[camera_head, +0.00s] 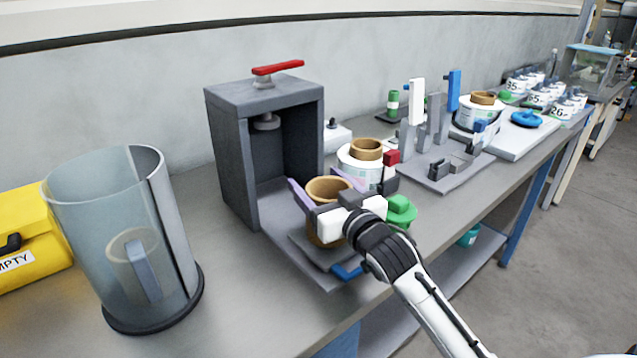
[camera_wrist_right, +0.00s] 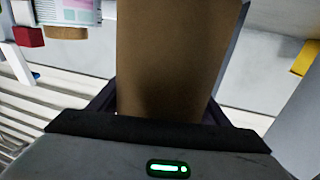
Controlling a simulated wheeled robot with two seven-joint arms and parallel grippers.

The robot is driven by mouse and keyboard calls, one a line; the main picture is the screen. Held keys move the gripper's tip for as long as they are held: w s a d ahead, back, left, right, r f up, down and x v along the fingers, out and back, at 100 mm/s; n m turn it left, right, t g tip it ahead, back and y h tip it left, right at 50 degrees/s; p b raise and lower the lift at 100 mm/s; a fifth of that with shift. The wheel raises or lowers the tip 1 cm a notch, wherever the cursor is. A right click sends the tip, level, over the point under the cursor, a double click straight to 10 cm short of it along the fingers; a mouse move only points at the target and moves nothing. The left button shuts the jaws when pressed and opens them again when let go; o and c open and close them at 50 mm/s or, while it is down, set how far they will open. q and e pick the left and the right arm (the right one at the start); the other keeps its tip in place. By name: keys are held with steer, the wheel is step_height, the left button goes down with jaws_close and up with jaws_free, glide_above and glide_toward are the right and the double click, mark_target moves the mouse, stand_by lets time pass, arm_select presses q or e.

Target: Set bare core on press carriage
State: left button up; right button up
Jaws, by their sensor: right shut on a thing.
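The bare core (camera_head: 328,187) is a short brown cardboard tube, held upright at the press carriage. My right gripper (camera_head: 326,196) is shut on it, with a finger on either side. In the right wrist view the core (camera_wrist_right: 170,60) fills the middle between the fingers. The press (camera_head: 265,140) is a dark grey open-fronted frame with a red handle on top. Its carriage (camera_head: 318,262) is a grey plate with a blue front tab, pulled out in front. I cannot tell whether the core's bottom touches the carriage. My left gripper is not in view.
A clear cylinder on a dark base (camera_head: 125,250) and a yellow bin (camera_head: 30,240) stand to the left. A labelled reel (camera_head: 362,168) and a green knobbed piece (camera_head: 400,213) are close beside the gripper. A fixture (camera_head: 447,172) stands farther right.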

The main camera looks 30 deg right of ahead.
steer(key=shift+f+b, duration=0.3)
steer(key=shift+f, duration=0.3)
steer(key=o, duration=0.8)
steer(key=shift+s+a+r+p, duration=0.15)
steer(key=shift+s+p, duration=0.5)
steer(key=shift+s, duration=0.9)
steer(key=shift+s+a+p, duration=0.2)
steer(key=shift+s+p, duration=0.2)
steer(key=shift+s, duration=0.9)
steer(key=s, duration=0.3)
steer(key=s+p, duration=0.1)
steer(key=s, duration=0.1)
steer(key=shift+s+a, duration=0.15)
steer(key=shift+a, duration=0.15)
